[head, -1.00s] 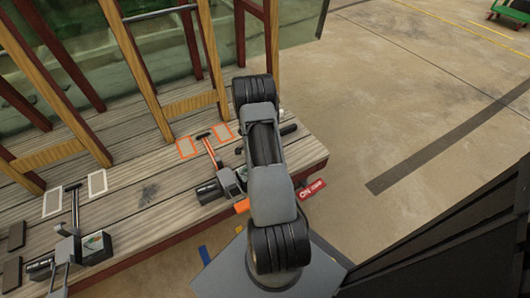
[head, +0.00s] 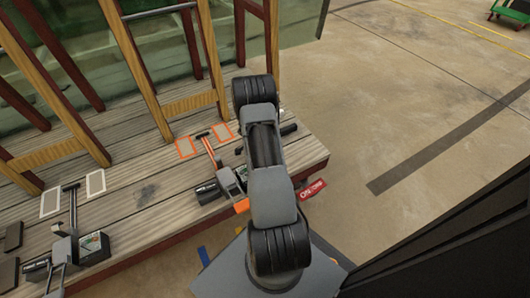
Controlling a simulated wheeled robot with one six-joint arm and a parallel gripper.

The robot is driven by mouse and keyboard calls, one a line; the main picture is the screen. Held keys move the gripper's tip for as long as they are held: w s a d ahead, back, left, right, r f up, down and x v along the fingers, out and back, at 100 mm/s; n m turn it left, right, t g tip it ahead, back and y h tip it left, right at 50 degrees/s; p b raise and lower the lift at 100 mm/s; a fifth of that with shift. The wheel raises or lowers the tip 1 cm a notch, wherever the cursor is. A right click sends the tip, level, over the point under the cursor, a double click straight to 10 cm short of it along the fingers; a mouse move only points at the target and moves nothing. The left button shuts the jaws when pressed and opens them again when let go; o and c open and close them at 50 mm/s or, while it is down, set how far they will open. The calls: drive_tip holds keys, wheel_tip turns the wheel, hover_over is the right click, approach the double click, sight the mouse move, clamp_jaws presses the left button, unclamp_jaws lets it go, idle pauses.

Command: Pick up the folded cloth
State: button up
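I cannot make out a folded cloth for certain in the head view. Two flat orange-edged pads (head: 185,148) lie on the wooden bench by an orange-handled tool, and two pale-edged pads (head: 50,202) lie farther left by a similar dark tool. Small dark flat pieces (head: 14,236) lie at the bench's left end; I cannot tell what they are. My arm rises in the middle of the view and covers part of the bench's right end. My gripper is not visible.
The wooden bench (head: 150,192) runs along the left, with yellow and dark red upright frames (head: 133,65) behind it. A red tag (head: 312,189) sticks out by its right end. Open concrete floor (head: 400,100) lies to the right, with a green cart (head: 508,12) far off.

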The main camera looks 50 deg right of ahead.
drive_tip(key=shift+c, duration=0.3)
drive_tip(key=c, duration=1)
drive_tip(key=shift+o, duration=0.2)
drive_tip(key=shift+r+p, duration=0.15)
drive_tip(key=shift+p, duration=0.15)
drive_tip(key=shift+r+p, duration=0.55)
drive_tip(key=shift+p, duration=0.15)
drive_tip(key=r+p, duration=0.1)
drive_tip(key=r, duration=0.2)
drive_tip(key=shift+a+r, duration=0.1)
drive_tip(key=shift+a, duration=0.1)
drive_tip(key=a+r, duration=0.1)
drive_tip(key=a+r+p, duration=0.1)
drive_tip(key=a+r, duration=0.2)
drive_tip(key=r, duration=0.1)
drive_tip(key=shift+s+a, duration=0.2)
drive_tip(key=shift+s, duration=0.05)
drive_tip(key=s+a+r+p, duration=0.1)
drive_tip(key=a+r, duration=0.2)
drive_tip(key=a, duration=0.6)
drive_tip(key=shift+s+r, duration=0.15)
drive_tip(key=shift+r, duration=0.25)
